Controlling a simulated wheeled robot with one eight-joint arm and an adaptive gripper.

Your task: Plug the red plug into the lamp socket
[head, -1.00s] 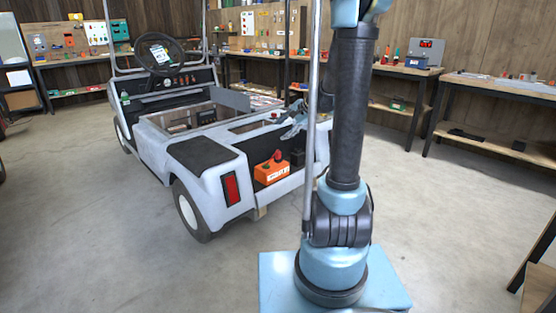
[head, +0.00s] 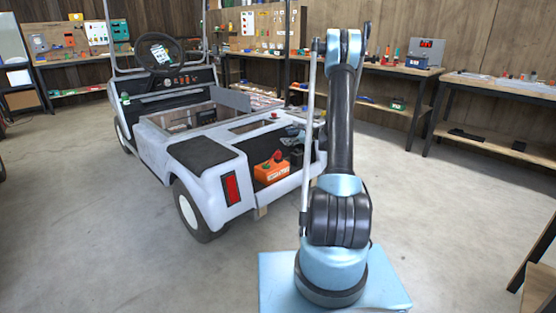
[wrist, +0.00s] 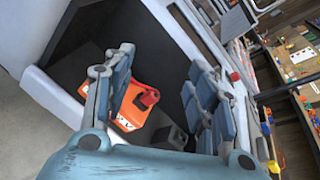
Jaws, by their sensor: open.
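An orange box (head: 271,172) with white lettering sits in the open rear bay of the cart. A red cylindrical piece (head: 279,155) stands on it; I cannot tell whether it is the red plug. In the wrist view, the orange box (wrist: 128,110) and red piece (wrist: 148,97) show between the fingers of my gripper (wrist: 165,75). My gripper is open and empty, above the bay; the gap to the box is unclear. A second small red piece (wrist: 234,76) is on the bay's rim, also in the head view (head: 275,115). I cannot make out the lamp socket for certain.
The white cart body (head: 205,150) surrounds the bay, with a red tail lamp (head: 231,188) on its rear corner. A dark block (wrist: 170,138) is beside the orange box. Workbenches (head: 400,70) with tools line the walls. The floor around the cart is clear.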

